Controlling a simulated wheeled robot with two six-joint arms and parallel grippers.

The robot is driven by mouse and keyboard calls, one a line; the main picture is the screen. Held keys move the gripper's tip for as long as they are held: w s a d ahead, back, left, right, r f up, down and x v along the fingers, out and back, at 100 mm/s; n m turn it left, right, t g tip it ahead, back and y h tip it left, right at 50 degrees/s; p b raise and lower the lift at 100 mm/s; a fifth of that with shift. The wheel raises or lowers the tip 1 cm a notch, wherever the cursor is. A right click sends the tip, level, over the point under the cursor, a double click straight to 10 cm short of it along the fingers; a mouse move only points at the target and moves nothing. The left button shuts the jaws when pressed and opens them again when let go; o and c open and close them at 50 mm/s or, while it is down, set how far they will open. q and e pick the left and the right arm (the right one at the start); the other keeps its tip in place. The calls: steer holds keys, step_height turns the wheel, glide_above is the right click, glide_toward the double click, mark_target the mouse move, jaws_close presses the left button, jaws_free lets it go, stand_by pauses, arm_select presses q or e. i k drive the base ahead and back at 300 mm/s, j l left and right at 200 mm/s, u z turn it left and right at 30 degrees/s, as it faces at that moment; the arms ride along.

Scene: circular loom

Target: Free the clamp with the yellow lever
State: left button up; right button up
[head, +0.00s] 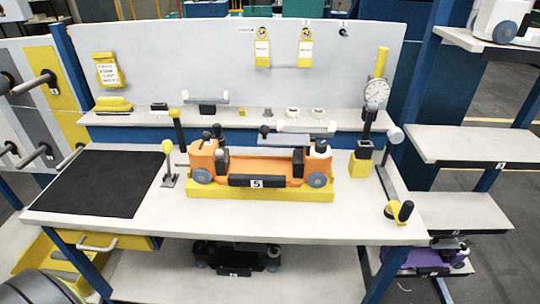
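A small grey clamp (169,180) stands on the workbench, left of an orange shuttle-like carriage (258,166). Its lever with a yellow knob (167,146) points up. A thin rod reaches from near it toward the carriage's left end; whether it touches is too small to tell. The carriage has grey wheels and a black plate marked 5, and sits on a yellow base (260,192). A second upright black lever with a yellow top (174,113) stands just behind the clamp. Neither of my grippers is in view.
A black mat (106,183) covers the bench's left part. A dial gauge (376,92) stands on a yellow-based post at right. A yellow-and-black crank (399,211) is at the front right corner. The bench's front strip is clear.

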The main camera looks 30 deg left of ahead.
mark_target(167, 147)
steer(key=u, duration=1.55)
steer(key=i+j, duration=0.5)
steer(key=i+j+z, duration=0.15)
steer(key=i+j, duration=0.35)
steer(key=j, duration=0.1)
